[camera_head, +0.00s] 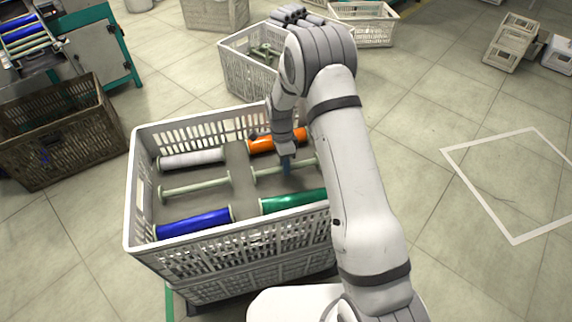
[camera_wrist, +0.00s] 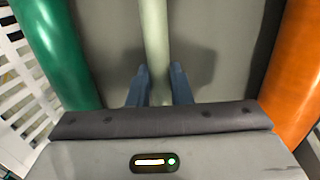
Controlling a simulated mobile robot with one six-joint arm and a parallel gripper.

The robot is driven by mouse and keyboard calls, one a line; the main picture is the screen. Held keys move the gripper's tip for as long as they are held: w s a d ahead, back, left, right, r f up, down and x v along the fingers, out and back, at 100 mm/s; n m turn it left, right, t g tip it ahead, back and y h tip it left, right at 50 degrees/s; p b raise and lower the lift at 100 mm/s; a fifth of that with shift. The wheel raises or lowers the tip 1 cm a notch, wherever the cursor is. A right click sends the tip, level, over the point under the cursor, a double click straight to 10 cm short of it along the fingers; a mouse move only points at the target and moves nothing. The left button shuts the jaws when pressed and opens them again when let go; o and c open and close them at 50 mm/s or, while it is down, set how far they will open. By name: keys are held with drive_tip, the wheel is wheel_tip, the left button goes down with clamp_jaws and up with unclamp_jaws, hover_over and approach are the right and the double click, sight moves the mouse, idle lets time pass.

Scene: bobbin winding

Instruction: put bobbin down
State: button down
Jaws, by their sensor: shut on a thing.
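My gripper (camera_head: 286,163) reaches down into a white crate (camera_head: 133,210). Its blue fingers (camera_wrist: 160,88) straddle an empty, pale green bobbin (camera_wrist: 155,40) in the wrist view and are shut on it. In the head view this bobbin (camera_head: 266,171) lies level in the right column of the crate, between an orange bobbin (camera_head: 263,144) and a green bobbin (camera_head: 300,200). The bobbin looks down at the level of its neighbours; whether it touches the grey liner (camera_head: 239,180) cannot be told.
The crate's left column holds a white bobbin (camera_head: 195,160), an empty bobbin (camera_head: 195,187) and a blue bobbin (camera_head: 195,222). A brown crate (camera_head: 70,145) stands to the left, and another white crate (camera_head: 238,72) behind. Floor on the right is clear around a white outline (camera_head: 480,193).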

drive_tip(key=c, duration=1.3)
unclamp_jaws()
drive_tip(key=d+v, duration=0.1)
drive_tip(key=v, duration=1.1)
drive_tip(key=s+d+r+n+t, duration=0.1)
drive_tip(key=s+d+r+n, duration=0.2)
drive_tip(key=s+r, duration=0.3)
drive_tip(key=s+d+r+n+t, duration=0.1)
drive_tip(key=s+d+r+n, duration=0.3)
drive_tip(key=r, duration=0.4)
drive_tip(key=s+d+r+n+t, duration=0.1)
drive_tip(key=s+n, duration=0.1)
drive_tip(key=s, duration=0.4)
drive_tip(key=s+d+r+n+t, duration=0.1)
drive_tip(key=s+d+n, duration=0.1)
drive_tip(key=s, duration=0.4)
drive_tip(key=s+d+r+n+t, duration=0.1)
drive_tip(key=s+n, duration=0.3)
drive_tip(key=s, duration=0.3)
drive_tip(key=shift+s+d+r+y+p, duration=0.1)
drive_tip(key=shift+d+r+y+p, duration=0.1)
drive_tip(key=shift+r+y+p, duration=0.15)
drive_tip(key=shift+r, duration=0.1)
